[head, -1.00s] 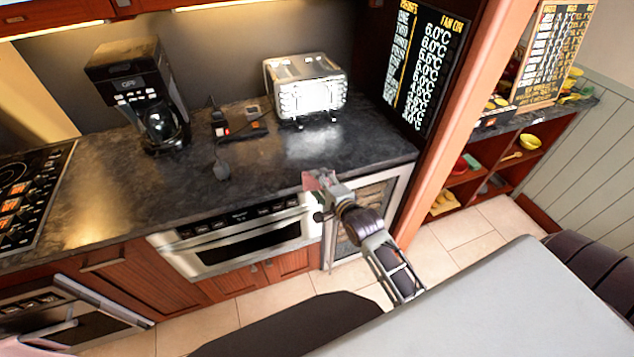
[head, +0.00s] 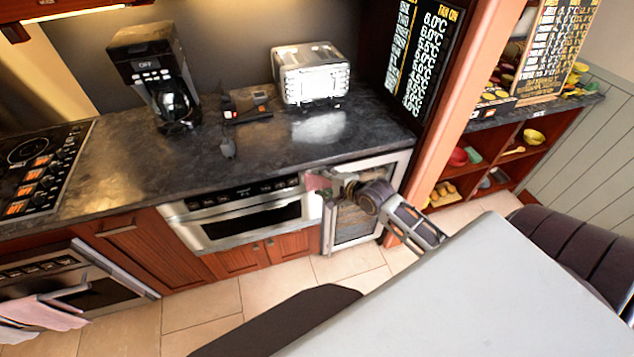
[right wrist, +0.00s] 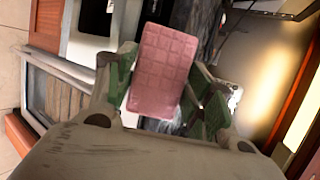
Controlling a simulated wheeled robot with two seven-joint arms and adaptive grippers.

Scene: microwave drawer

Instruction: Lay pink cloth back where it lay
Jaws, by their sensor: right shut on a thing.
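The pink cloth (head: 317,181) is a small, flat, folded-looking piece. In the head view it shows at the tip of my right gripper (head: 331,184), in front of the counter's front edge, by the right end of the microwave drawer (head: 245,215). In the right wrist view the pink cloth (right wrist: 163,68) has a grid pattern and stands out between the green-padded fingers of my right gripper (right wrist: 162,95), which are shut on it. The microwave drawer's front looks closed. My left gripper is not in view.
The dark counter (head: 270,155) holds a coffee maker (head: 158,80), a toaster (head: 312,75) and a small black device (head: 245,108). A glass-door cooler (head: 365,215) stands under the counter's right end. Pale and pink towels (head: 45,312) hang at the oven, lower left. A light grey surface (head: 470,290) is at lower right.

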